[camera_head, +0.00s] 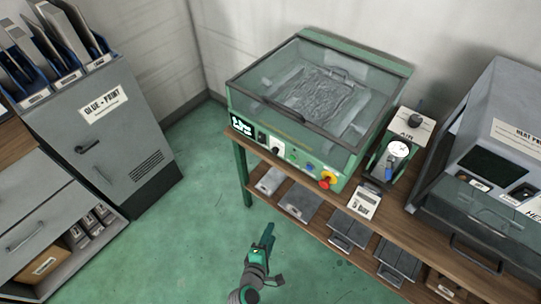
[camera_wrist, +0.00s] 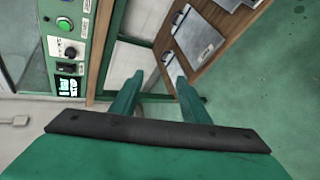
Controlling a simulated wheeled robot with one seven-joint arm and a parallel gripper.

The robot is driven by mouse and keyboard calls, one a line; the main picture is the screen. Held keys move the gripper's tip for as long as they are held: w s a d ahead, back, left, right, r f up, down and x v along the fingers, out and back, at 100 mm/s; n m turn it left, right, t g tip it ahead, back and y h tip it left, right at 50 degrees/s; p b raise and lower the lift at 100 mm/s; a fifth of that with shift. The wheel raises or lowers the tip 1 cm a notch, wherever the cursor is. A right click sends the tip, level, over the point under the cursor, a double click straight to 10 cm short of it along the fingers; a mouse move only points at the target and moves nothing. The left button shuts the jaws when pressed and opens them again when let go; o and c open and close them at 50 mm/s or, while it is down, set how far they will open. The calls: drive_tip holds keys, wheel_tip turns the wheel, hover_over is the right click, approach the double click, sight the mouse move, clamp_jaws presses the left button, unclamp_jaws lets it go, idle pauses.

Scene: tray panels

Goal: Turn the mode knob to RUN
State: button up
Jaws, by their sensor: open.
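The knob (camera_head: 277,147) on the front panel of the green glass-topped machine (camera_head: 310,115) is probably the mode knob. It is a small round knob on a pale dial plate. In the wrist view the knob (camera_wrist: 71,51) is at the upper left, between a black switch (camera_wrist: 67,67) and a green button (camera_wrist: 64,23). Its labels and pointer are too small to read. My gripper (camera_head: 269,230) is over the floor in front of the bench, well apart from the panel. In the wrist view its green fingers (camera_wrist: 156,78) are open with nothing between them.
The panel also has a display (camera_head: 242,127) and a red emergency button (camera_head: 327,180). The wooden bench (camera_head: 330,225) has a shelf with trays below. An air gauge unit (camera_head: 397,150) and a grey heat press (camera_head: 490,150) stand to the right. Grey cabinet (camera_head: 105,135) at left; green floor between is clear.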

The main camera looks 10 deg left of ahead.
drive_tip(key=w+a+r+n+t+h, duration=0.2)
drive_tip(key=w+a+r+n, duration=0.2)
drive_tip(key=w, duration=0.5)
drive_tip(key=n+t+h, duration=0.2)
drive_tip(key=n+h, duration=0.1)
drive_tip(key=h, duration=0.1)
approach(273, 153)
drive_tip(key=x, duration=0.8)
drive_tip(key=shift+w+d, duration=0.15)
drive_tip(key=shift+w, duration=0.05)
drive_tip(key=shift+c, duration=0.7)
drive_tip(key=c, duration=0.9)
